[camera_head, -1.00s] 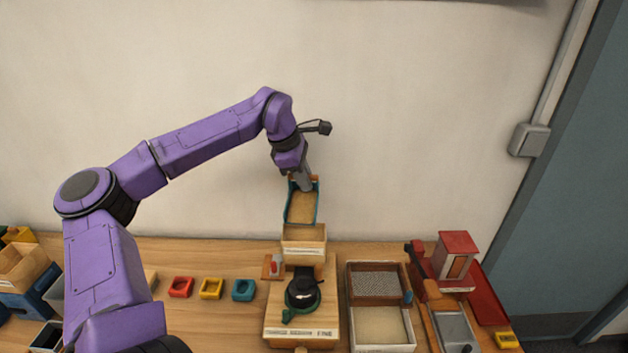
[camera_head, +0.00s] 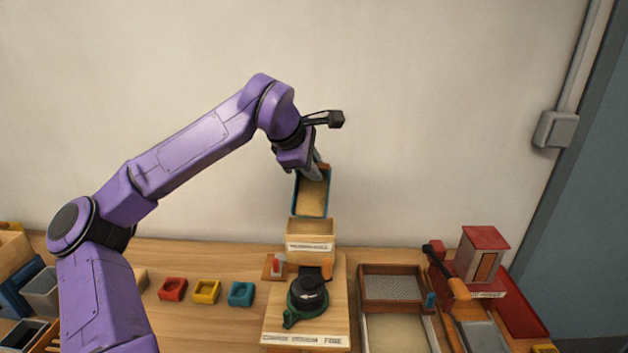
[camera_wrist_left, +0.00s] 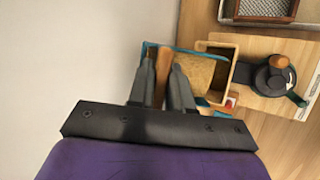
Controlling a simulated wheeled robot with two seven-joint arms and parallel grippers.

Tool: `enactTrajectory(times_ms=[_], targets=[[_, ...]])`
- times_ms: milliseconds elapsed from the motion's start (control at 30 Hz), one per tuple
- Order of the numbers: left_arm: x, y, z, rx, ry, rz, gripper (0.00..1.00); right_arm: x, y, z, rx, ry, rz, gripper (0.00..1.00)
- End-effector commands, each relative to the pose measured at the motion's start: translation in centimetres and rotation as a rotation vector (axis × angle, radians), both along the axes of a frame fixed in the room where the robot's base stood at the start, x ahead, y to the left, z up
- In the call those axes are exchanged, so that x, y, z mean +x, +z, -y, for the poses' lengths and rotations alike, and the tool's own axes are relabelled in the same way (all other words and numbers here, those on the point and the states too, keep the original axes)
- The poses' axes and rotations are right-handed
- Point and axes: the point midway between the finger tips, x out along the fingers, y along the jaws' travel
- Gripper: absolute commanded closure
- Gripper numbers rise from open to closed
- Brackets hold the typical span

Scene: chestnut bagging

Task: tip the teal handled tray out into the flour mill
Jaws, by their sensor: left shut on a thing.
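The teal handled tray (camera_head: 312,194) hangs tilted above the back of the flour mill, its inside tan and its lower edge towards the mill's hopper. My left gripper (camera_head: 314,172) is shut on the tray's wooden handle (camera_wrist_left: 163,75), which shows between the fingers in the left wrist view. The flour mill (camera_head: 307,300) stands on the table with an open wooden hopper (camera_head: 310,235) on top and a dark round part with a green crank in front. The tray's lower edge is right at the hopper's rear rim; I cannot tell whether they touch. My right gripper is not in view.
Red (camera_head: 173,289), yellow (camera_head: 206,291) and teal (camera_head: 241,294) small blocks lie left of the mill. A sieve box (camera_head: 391,287) stands right of it, with a red-roofed little house (camera_head: 482,255) beyond. The wall is close behind.

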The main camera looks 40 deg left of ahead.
Motion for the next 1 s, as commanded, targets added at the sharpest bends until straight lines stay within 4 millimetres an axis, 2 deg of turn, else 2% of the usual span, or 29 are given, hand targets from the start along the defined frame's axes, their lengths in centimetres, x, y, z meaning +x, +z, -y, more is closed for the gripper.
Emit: enactTrajectory(times_ms=[33, 100, 500, 1000], targets=[[-0.2, -0.4, 0.2, 0.014, -0.001, 0.023, 1.0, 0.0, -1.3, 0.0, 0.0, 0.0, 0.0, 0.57], [-0.5, -0.3, 0.4, 0.031, -0.001, 0.049, 1.0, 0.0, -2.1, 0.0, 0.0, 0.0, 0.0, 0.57], [-1.9, 0.2, 1.3, 0.119, -0.001, 0.177, 1.0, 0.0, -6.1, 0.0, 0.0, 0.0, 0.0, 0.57], [-2.2, 0.6, 1.5, 0.136, 0.0, 0.2, 1.0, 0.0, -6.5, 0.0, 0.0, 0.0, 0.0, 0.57]])
